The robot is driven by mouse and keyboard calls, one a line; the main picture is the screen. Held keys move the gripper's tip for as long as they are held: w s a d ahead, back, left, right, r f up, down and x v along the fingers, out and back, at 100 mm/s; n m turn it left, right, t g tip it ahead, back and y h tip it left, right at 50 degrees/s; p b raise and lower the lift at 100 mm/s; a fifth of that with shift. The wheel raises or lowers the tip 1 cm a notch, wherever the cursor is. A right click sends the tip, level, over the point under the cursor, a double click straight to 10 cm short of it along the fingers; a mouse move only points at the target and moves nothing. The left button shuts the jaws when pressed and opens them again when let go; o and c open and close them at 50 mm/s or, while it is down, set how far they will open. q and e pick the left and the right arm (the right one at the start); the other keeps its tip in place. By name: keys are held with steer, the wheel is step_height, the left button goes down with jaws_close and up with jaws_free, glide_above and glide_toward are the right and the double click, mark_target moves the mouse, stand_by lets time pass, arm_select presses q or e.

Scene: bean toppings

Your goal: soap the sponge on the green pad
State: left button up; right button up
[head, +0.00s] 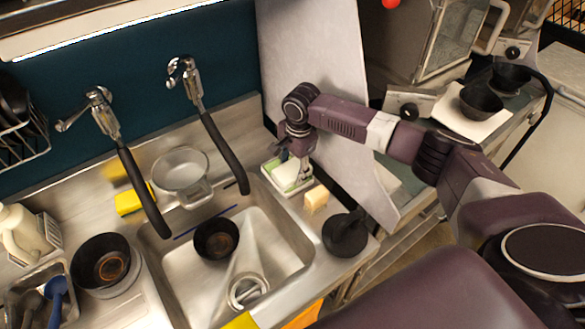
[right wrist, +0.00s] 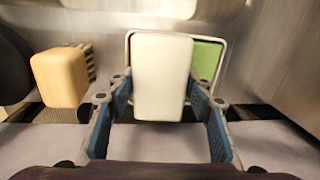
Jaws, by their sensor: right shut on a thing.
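My right gripper (head: 303,177) is over a small white tray (head: 291,192) at the right rim of the sink. In the right wrist view the blue fingers of the gripper (right wrist: 160,100) are shut on a pale white block (right wrist: 162,75). The block is over the tray and hides much of it. The green pad (right wrist: 205,60) shows to the right of the block. I cannot tell whether the block touches the pad. A tan block (head: 316,197), perhaps a sponge or soap, stands beside the tray; it also shows in the right wrist view (right wrist: 60,77). My left gripper is not in view.
The sink holds a dark bowl (head: 216,239). A black round object with a handle (head: 345,232) is right of the sink. A yellow sponge-like block (head: 130,202) lies behind the sink. Two taps hang over the sink's back. A grey panel (head: 318,90) stands close to my right arm.

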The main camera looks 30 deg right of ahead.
steer(key=shift+r+p, duration=1.2)
steer(key=shift+p, duration=0.15)
step_height(320, 180, up, 3)
steer(key=p, duration=0.2)
steer(key=shift+f+p, duration=0.15)
steer(key=shift+p, duration=0.15)
steer(key=shift+r, duration=0.9)
steer(key=shift+b, duration=0.3)
